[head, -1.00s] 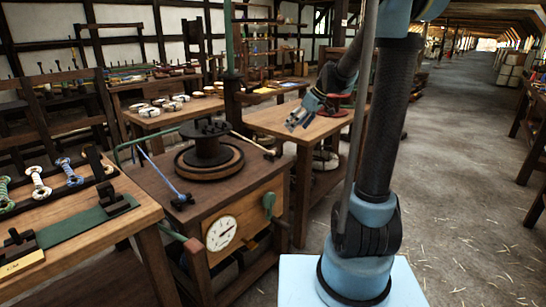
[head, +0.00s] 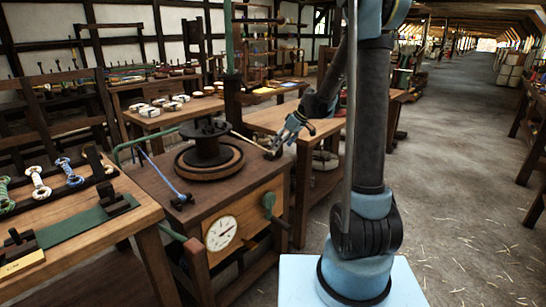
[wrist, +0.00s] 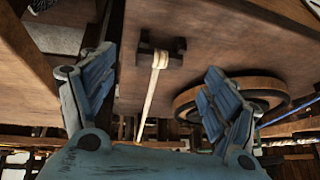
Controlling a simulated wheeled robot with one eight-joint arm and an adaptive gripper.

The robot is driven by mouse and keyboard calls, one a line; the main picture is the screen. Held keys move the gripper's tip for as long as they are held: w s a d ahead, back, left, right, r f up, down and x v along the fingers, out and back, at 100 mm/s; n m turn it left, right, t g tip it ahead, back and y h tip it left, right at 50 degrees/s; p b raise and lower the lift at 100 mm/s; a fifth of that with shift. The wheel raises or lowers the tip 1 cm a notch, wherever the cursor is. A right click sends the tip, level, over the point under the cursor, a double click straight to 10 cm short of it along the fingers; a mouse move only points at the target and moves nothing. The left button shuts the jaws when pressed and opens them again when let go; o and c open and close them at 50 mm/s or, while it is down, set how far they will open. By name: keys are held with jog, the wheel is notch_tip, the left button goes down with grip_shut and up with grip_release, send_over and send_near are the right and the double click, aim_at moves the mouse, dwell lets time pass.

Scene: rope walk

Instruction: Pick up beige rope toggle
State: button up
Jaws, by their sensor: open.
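In the wrist view, a beige rope toggle (wrist: 160,58) sits in a small dark forked holder (wrist: 175,57) on the wooden machine top, and a pale rope runs from it toward the bottom of the picture. My gripper (wrist: 161,70) is open, with one finger on each side of the toggle and rope; nothing is between the fingers at close contact. In the head view, my gripper (head: 278,146) hangs by the right edge of the machine top, and its fingers partly cover the holder, so the toggle is hard to make out there.
A round turntable (head: 209,160) stands on the machine top, close to my right finger in the wrist view (wrist: 232,97). A blue rope (head: 163,176) ends in another dark holder at the left. A wooden table (head: 262,121) lies behind my gripper.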

aim_at(273, 152)
jog(key=shift+x, duration=2.85)
jog(key=shift+w+a+r, duration=0.15)
jog(key=shift+a+r, duration=0.05)
jog(key=c, duration=1)
